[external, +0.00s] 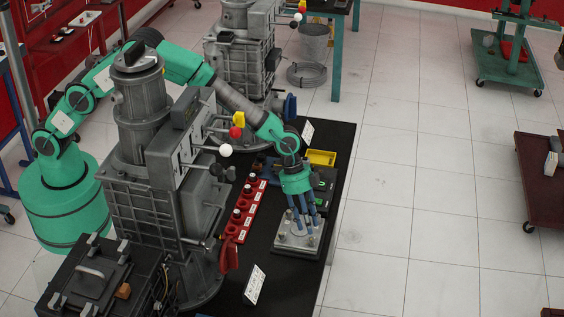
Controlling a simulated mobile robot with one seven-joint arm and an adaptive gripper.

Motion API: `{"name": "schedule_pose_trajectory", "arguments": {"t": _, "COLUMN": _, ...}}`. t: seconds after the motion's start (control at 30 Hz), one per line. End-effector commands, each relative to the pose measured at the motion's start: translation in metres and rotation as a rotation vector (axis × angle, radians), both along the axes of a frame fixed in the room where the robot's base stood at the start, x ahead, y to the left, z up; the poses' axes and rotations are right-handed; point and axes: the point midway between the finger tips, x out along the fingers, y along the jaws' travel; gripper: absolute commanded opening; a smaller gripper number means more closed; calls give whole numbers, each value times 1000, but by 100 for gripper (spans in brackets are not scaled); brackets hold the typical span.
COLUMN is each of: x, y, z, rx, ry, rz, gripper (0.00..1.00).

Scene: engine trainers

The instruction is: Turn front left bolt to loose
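A light grey metal plate (284,249) with several bolts standing on it lies on the black bench top, near its front right edge. My gripper (304,226) points down over the back part of the plate, its blue-grey fingers reaching close to the bolts there. The fingers partly cover the plate and the bolts behind them. At this size I cannot tell whether the fingers touch or grasp a bolt, nor how any bolt is turned. Which bolt is the front left one is not clear from this view.
A red strip (239,222) with dark knobs lies left of the plate. A yellow tray (321,158) and a dark green box lie behind my gripper. A white sign (255,285) stands in front. Tall grey engine trainers (150,190) stand left.

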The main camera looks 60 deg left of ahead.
Motion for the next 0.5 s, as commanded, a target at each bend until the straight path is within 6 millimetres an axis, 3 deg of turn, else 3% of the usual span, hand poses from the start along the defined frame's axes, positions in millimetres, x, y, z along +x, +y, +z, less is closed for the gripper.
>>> {"name": "schedule_pose_trajectory", "arguments": {"t": 0.2, "x": 1, "y": -11, "z": -28, "rx": 0, "ry": 1, "rz": 0, "gripper": 34}}
{"name": "schedule_pose_trajectory", "arguments": {"t": 0.5, "x": 2, "y": -17, "z": -40, "rx": 0, "ry": -1, "rz": 1, "gripper": 34}}
